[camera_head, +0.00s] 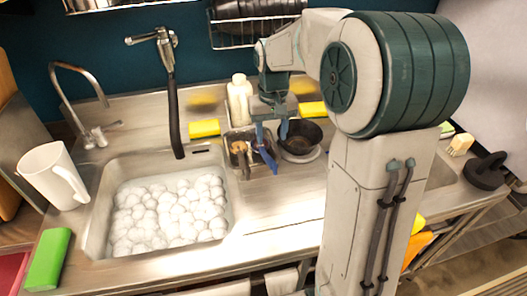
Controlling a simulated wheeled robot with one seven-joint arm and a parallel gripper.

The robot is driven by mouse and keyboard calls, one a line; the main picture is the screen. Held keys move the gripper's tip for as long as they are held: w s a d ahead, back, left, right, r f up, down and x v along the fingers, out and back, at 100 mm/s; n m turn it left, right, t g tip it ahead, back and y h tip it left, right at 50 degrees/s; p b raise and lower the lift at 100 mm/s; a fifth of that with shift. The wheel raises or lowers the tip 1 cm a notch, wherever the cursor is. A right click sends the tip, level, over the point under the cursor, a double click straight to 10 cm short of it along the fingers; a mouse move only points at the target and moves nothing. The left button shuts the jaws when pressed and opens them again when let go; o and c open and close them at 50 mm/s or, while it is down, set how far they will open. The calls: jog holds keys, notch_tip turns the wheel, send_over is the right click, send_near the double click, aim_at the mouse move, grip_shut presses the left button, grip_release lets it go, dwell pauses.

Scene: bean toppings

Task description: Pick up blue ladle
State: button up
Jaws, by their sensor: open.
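The blue ladle (267,158) is in the middle of the view, at a small metal container right of the sink. Its lower blue part slants over the container's right edge. My gripper (270,124) points down just above it, with its fingers apart. Blue shows close to both fingers, and I cannot tell how much of it is ladle and how much is finger. Whether the gripper touches the ladle is unclear.
A dark bowl (299,138) stands close right of the gripper, and a white bottle (239,100) behind it. A foam-filled sink (96,228) lies left, with a black faucet hose (173,115) above. A white mug (48,172) and green block (48,258) are far left.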

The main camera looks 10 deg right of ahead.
aim_at(268, 157)
notch_tip(268, 157, down, 3)
jog(key=shift+f, duration=0.15)
jog(key=shift+w+a+f+p, duration=0.15)
jog(key=shift+f+p, duration=0.15)
jog(key=shift+f, duration=1.05)
jog(key=shift+w+a+f+p, duration=0.15)
jog(key=shift+f+p, duration=0.1)
jog(key=shift+f, duration=1.1)
grip_shut()
